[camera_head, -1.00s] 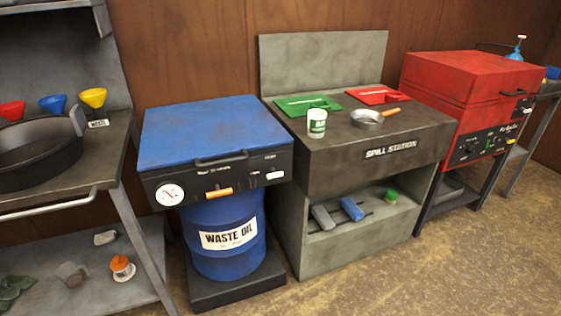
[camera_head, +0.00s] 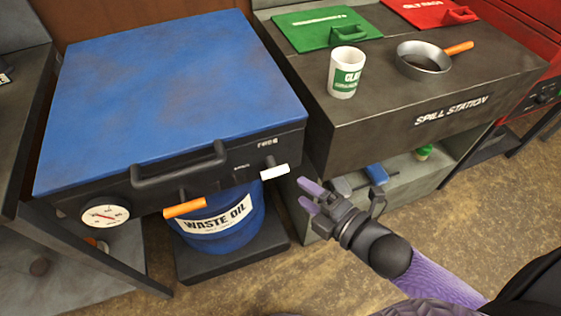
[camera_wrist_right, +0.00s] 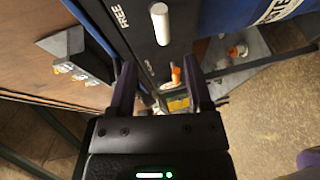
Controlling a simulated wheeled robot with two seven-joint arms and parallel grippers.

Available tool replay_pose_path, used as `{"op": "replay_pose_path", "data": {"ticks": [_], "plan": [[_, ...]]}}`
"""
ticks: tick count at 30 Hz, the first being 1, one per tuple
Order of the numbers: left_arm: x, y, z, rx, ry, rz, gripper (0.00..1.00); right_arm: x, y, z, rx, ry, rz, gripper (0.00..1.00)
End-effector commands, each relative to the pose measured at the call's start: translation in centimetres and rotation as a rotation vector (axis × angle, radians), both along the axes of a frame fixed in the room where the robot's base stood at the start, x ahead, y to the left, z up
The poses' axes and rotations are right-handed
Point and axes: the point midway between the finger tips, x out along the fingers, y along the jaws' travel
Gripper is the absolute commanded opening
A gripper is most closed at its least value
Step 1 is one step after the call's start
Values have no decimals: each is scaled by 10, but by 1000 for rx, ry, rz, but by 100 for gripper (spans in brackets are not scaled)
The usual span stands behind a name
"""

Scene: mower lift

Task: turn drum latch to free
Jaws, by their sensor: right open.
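The blue-topped waste oil unit (camera_head: 175,85) has a dark front panel with two small handles. The white handle (camera_head: 274,172) is at the panel's right end, below the lettering FREE, and lies about level. The orange handle (camera_head: 185,208) is further left, also nearly level. I cannot read all the panel words. My right gripper (camera_head: 308,196) is open and empty, in front of and to the right of the white handle, apart from it. In the right wrist view the white handle (camera_wrist_right: 159,25) lies beyond the open fingers (camera_wrist_right: 160,75). My left gripper is not in view.
A black bar handle (camera_head: 180,165) and a gauge (camera_head: 106,214) stick out of the panel. The blue drum (camera_head: 225,232) stands below. To the right is the spill station (camera_head: 450,112) with a white cup (camera_head: 346,72) and a pan (camera_head: 423,60). Floor in front is clear.

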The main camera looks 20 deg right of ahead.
Motion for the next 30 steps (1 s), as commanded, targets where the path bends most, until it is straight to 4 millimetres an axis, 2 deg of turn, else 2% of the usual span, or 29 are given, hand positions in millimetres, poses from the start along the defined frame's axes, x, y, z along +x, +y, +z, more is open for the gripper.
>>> {"op": "replay_pose_path", "data": {"ticks": [3, 9, 13, 20, 27, 29, 30], "plan": [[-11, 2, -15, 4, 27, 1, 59, 28, 13, -11, 1, -2, 1, 64], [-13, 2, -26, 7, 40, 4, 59, 59, 27, -16, 1, 3, -1, 64], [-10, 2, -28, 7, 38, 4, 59, 67, 30, -16, 1, 3, -2, 64], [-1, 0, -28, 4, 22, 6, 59, 67, 31, -15, 1, 4, -2, 64], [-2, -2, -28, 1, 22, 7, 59, 67, 31, -15, 1, 4, -2, 13], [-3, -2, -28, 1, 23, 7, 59, 67, 31, -15, 1, 4, -2, 1], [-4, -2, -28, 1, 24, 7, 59, 67, 31, -15, 1, 4, -2, 0]]}}
